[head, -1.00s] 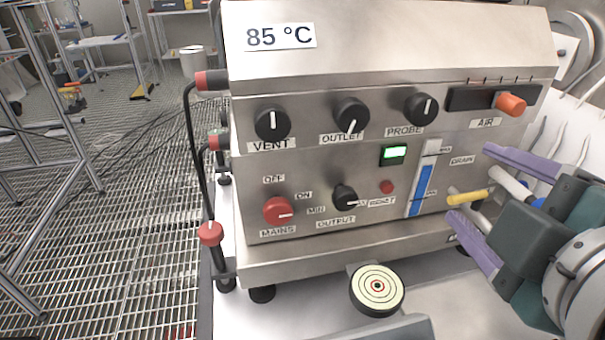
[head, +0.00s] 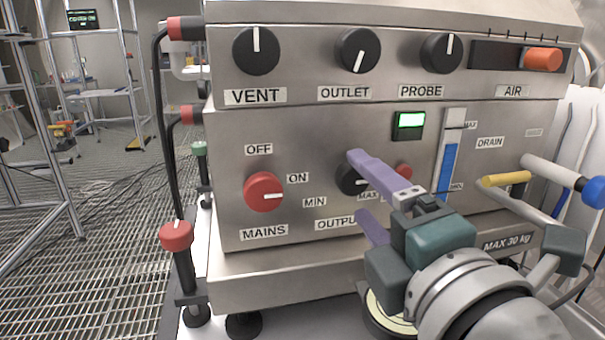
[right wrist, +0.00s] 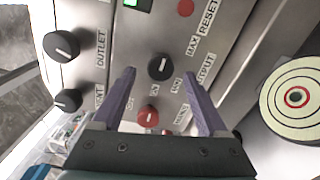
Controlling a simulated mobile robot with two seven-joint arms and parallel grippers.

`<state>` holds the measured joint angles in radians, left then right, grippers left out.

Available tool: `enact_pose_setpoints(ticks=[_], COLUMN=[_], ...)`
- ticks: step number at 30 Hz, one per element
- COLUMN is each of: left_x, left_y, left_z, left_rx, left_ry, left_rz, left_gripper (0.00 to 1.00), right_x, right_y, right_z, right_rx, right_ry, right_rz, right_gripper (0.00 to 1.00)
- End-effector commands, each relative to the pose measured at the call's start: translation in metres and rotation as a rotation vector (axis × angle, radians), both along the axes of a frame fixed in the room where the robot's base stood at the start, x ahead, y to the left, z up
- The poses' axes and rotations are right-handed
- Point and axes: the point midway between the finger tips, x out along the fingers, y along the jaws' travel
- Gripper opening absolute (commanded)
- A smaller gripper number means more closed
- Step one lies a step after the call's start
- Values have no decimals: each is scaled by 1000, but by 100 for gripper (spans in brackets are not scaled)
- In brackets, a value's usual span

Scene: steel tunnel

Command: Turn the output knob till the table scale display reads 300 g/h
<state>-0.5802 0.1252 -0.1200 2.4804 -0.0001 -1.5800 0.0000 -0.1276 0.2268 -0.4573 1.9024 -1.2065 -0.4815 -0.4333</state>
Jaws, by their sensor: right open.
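The black output knob (head: 350,180) sits on the steel machine's front panel between the MIN and MAX labels. It also shows in the right wrist view (right wrist: 161,67), between and beyond my fingers. My right gripper (head: 362,188) is open, its purple fingers pointing at the knob; the upper finger partly covers the knob in the head view. In the right wrist view my right gripper (right wrist: 160,85) is open and empty, apart from the knob. A small lit green display (head: 409,122) is above the knob; no digits are readable. My left gripper is not in view.
The red mains knob (head: 264,192) is left of the output knob, and a red reset button (head: 402,171) is right of it. A yellow-handled drain lever (head: 505,180) sticks out at the right. A round target disc (head: 388,316) lies below the panel, partly hidden.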

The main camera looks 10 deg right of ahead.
Motion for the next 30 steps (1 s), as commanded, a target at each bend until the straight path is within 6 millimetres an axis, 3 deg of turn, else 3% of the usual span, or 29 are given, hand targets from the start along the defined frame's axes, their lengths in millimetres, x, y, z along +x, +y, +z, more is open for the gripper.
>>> enact_pose_setpoints(ticks=[7,18,30], left_x=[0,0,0], left_y=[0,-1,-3], left_z=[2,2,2], left_rx=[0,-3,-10], left_ry=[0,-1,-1], left_rz=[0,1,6], left_gripper=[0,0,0], right_x=[34,40,39], right_y=[1,1,1], right_z=[0,-1,-1], right_rx=[1,2,1], right_ry=[0,1,1], right_rz=[0,0,-1], right_gripper=[76,76,32])
